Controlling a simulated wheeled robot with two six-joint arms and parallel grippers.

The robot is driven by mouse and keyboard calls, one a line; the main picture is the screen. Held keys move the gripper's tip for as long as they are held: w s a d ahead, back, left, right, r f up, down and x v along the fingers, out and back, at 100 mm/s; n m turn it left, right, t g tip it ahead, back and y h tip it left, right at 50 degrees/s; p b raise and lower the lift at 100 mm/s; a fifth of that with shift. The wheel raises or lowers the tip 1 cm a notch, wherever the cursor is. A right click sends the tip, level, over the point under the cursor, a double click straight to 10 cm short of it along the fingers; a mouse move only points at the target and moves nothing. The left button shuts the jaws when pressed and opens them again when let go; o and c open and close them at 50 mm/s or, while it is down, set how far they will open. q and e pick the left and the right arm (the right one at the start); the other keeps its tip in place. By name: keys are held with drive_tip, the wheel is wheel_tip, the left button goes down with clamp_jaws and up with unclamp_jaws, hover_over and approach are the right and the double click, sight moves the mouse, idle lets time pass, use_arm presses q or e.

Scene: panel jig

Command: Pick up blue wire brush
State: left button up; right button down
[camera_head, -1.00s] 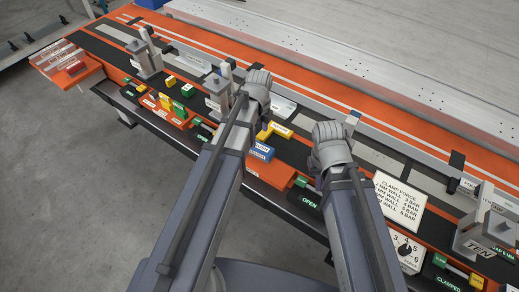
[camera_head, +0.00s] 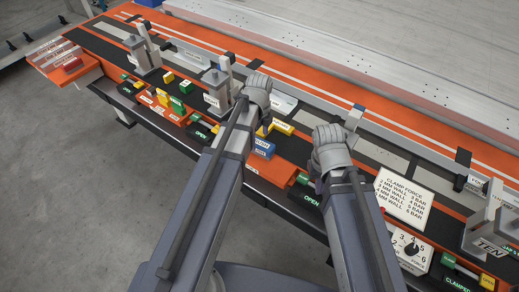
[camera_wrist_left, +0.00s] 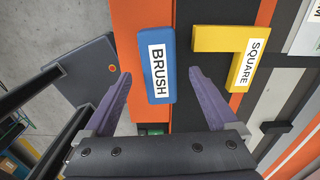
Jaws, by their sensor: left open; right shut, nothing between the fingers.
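The blue wire brush (camera_head: 263,147) shows as a small blue block with a white label on the near side of the bench. In the left wrist view the blue wire brush (camera_wrist_left: 154,91) lies between my two purple fingertips, its label reading BRUSH. My left gripper (camera_head: 258,90) is open; in the wrist view its fingers (camera_wrist_left: 159,74) stand apart on either side of the brush with gaps, and I cannot tell the height. My right gripper (camera_head: 331,150) is shut and empty over the bench to the right.
A yellow square (camera_wrist_left: 236,72) lies right of the brush in the wrist view. Grey clamp blocks (camera_head: 215,90) and a CLAMP FORCE sign (camera_head: 404,203) stand along the bench. A dial panel (camera_head: 408,247) is at the front right.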

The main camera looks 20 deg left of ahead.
sight(259, 143)
use_arm(q)
wheel_tip(259, 143, down, 4)
drive_tip(key=b, duration=0.2)
drive_tip(key=shift+r+b, duration=0.15)
drive_tip(key=shift+b, duration=0.25)
use_arm(e)
wheel_tip(259, 143, down, 4)
drive_tip(key=shift+r, duration=0.15)
use_arm(q)
drive_tip(key=shift+r, duration=0.1)
use_arm(e)
drive_tip(key=shift+r, duration=0.1)
use_arm(q)
drive_tip(key=shift+c, duration=0.4)
clamp_jaws()
